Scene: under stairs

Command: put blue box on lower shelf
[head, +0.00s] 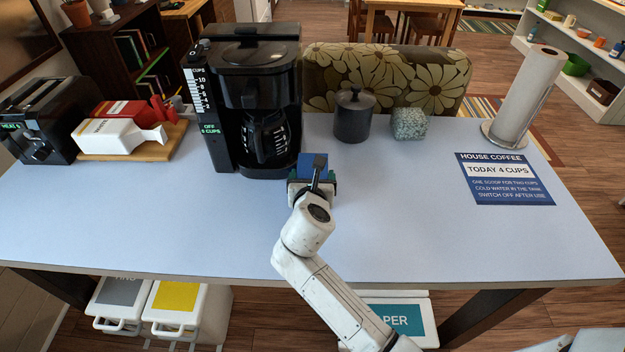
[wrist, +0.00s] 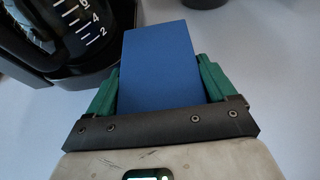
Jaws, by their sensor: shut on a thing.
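The blue box (head: 313,163) is at the front of the black coffee maker, over the pale blue table. My gripper (head: 312,180) is shut on it. In the wrist view the blue box (wrist: 160,65) stands between the two green fingers of my gripper (wrist: 158,88), one on each side. My gripper hides part of the box in the head view, and I cannot tell whether the box touches the table top. A white shelf unit (head: 598,90) stands at the far right back, with a lower shelf (head: 592,92) that is partly in view.
The coffee maker (head: 245,95) is just left of the box. A dark canister (head: 353,118), a speckled block (head: 408,124), a paper towel roll (head: 524,95) and a blue sign (head: 505,180) stand or lie to the right. The table top (head: 420,220) is clear at front right.

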